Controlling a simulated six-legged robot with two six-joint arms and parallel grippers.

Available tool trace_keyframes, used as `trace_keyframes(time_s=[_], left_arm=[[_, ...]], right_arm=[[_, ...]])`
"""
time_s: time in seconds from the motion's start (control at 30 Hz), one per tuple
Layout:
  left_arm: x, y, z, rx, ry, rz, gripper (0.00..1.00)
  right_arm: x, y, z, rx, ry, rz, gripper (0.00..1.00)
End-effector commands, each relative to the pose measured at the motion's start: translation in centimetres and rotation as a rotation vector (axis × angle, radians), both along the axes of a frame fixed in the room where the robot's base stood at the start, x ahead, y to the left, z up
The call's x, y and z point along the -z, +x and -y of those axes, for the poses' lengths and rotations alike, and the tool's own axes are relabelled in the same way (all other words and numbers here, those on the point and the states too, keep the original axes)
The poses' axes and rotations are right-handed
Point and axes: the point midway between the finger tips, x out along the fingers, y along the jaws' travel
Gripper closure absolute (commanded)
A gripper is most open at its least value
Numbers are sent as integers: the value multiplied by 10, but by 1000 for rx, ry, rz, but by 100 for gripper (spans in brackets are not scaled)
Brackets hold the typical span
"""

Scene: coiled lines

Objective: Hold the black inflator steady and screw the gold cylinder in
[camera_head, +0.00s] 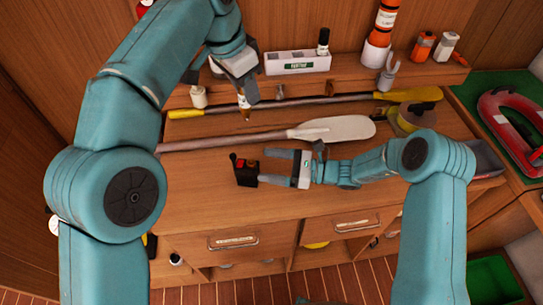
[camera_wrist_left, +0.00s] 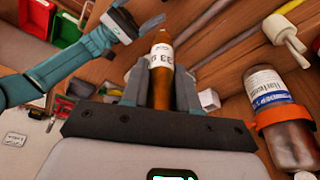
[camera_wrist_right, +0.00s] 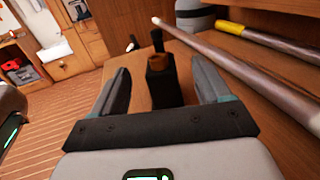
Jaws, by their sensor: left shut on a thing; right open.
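The gold cylinder (camera_head: 245,101), with a white label, is held by my left gripper (camera_head: 242,92), above the bench and above the inflator. In the left wrist view the cylinder (camera_wrist_left: 161,58) stands out between the shut fingers. The black inflator (camera_head: 245,176) is on the bench, with a small red part on top. My right gripper (camera_head: 268,167) is open just to its right, low over the bench. In the right wrist view the inflator (camera_wrist_right: 163,84) shows between the spread fingers, with an orange-brown opening on top. I cannot tell whether the fingers touch it.
A white-bladed paddle (camera_head: 335,129) and a yellow-bladed one (camera_head: 405,95) lie behind the inflator. A white holder (camera_head: 297,63) with a dark-capped bottle stands on the rear ledge. A red ring-shaped item (camera_head: 510,120) lies at the right. The bench front is clear.

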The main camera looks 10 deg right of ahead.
Motion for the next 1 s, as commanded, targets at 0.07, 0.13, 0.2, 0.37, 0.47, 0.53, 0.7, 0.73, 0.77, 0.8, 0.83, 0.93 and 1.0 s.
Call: trace_keyframes(time_s=[0.07, 0.13, 0.2, 0.37, 0.47, 0.53, 0.7, 0.73, 0.77, 0.8, 0.83, 0.93, 1.0], left_arm=[[-1, 0, 0, 0, -1, 0, 100], [-1, 0, 0, 0, 0, 1, 100], [-1, 0, 0, 0, -1, 0, 100], [0, 0, 0, 0, -1, 0, 100], [0, 0, 0, 0, -1, 0, 100], [0, 0, 0, 0, -1, 0, 100], [0, 0, 0, 0, -1, 0, 100], [-1, 0, 0, 0, -1, 0, 100], [-1, 0, 0, 0, -1, 0, 100], [0, 0, 0, 0, -1, 0, 100], [0, 0, 0, 0, -1, 0, 100], [-1, 0, 0, 0, -1, 0, 100], [-1, 0, 0, 0, -1, 0, 100]], right_arm=[[20, -1, 0, -1, 1, -5, 23], [36, -1, 0, 0, 1, -5, 23], [37, 3, -13, -6, 1, 0, 23], [37, 12, -44, -6, 0, -1, 23], [36, 16, -58, -5, 1, -1, 23], [36, 18, -64, -4, 2, -2, 23], [36, 21, -72, -2, 1, -3, 23], [36, 21, -72, -1, 1, -3, 23], [36, 21, -72, -1, 1, -3, 23], [36, 21, -72, -1, 1, -3, 23], [36, 21, -72, -1, 1, -3, 23], [36, 21, -72, -1, 1, -3, 23], [36, 21, -72, -1, 1, -3, 43]])
